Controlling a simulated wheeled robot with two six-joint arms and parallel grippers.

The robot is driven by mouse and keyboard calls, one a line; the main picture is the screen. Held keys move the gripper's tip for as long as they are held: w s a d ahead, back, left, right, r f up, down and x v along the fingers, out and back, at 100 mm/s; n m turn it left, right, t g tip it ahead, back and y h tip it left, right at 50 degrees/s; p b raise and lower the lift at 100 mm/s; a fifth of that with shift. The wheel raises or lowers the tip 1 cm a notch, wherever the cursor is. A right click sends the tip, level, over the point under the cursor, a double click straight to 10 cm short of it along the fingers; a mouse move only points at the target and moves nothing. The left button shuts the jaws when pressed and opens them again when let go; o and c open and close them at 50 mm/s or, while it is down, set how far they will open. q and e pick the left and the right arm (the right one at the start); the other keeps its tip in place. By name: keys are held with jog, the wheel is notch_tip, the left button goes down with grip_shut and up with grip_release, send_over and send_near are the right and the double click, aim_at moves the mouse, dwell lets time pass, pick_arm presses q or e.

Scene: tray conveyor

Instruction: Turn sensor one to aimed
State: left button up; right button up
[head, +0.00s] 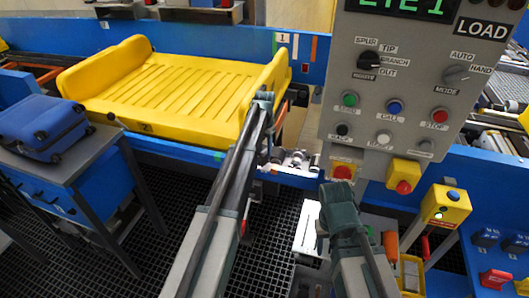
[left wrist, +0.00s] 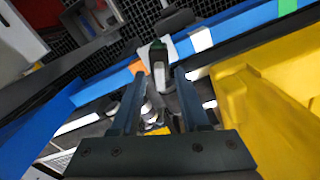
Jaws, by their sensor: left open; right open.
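In the left wrist view, a small dark sensor-like block (left wrist: 158,62) with a pale face and a green edge stands by the blue rail, just beyond and between my fingertips; contact is not clear. My left gripper (head: 264,98) is open beside the conveyor's far right end, and its two fingers also show in the left wrist view (left wrist: 160,78). In the head view a dark fitting (head: 298,94) sits just right of it, partly hidden; I cannot tell its aim. A "1" label (head: 284,39) is on the blue rail behind. My right gripper (head: 337,198) is open and empty below the panel.
A yellow tray (head: 160,88) lies on the conveyor left of my left gripper. A grey control panel (head: 400,90) with knobs and buttons stands close on the right. A blue suitcase (head: 42,125) rests on a side table. A yellow button box (head: 446,206) stands at right.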

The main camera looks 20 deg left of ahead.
pick_arm(q)
grip_shut()
jog(key=n, duration=0.4)
dwell(0.4)
grip_release()
jog(key=shift+r, duration=0.1)
